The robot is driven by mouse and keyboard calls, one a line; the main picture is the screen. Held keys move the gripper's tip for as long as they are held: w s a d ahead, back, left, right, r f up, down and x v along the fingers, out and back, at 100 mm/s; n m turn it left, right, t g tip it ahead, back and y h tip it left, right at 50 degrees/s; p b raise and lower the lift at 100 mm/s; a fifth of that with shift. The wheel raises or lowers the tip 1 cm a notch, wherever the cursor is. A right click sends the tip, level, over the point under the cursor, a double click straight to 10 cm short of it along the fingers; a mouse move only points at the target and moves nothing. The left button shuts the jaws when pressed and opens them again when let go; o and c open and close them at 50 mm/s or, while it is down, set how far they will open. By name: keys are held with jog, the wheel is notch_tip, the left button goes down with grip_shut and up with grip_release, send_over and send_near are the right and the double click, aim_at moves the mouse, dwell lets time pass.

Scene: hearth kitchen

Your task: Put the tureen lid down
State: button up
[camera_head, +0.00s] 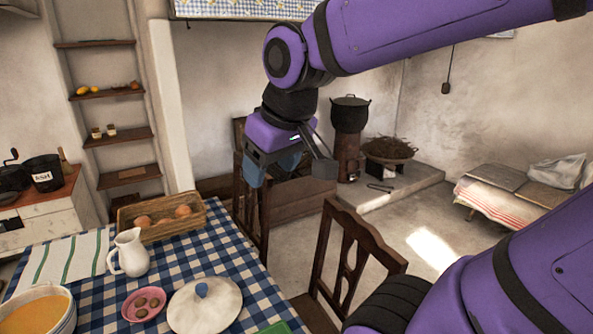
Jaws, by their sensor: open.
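The tureen lid (207,303) is a pale, round lid with a blue knob. It lies flat on the blue checked tablecloth near the front of the table. My gripper (287,172) is open and empty, in the air above and to the right of the lid, in front of the wooden chairs. A bowl of orange soup (40,312), perhaps the tureen, stands at the table's lower left, partly cut off by the frame edge.
A pink dish (144,304) sits just left of the lid. A white jug (130,252), a striped cloth (65,259) and a basket (160,228) of brown items stand farther back. A wooden chair (350,245) is right of the table.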

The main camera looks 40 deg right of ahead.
jog(key=shift+m+t, duration=0.3)
jog(key=shift+m, duration=0.1)
jog(key=s, duration=0.5)
jog(key=shift+s+d+r, duration=0.2)
jog(key=shift+s+r, duration=0.1)
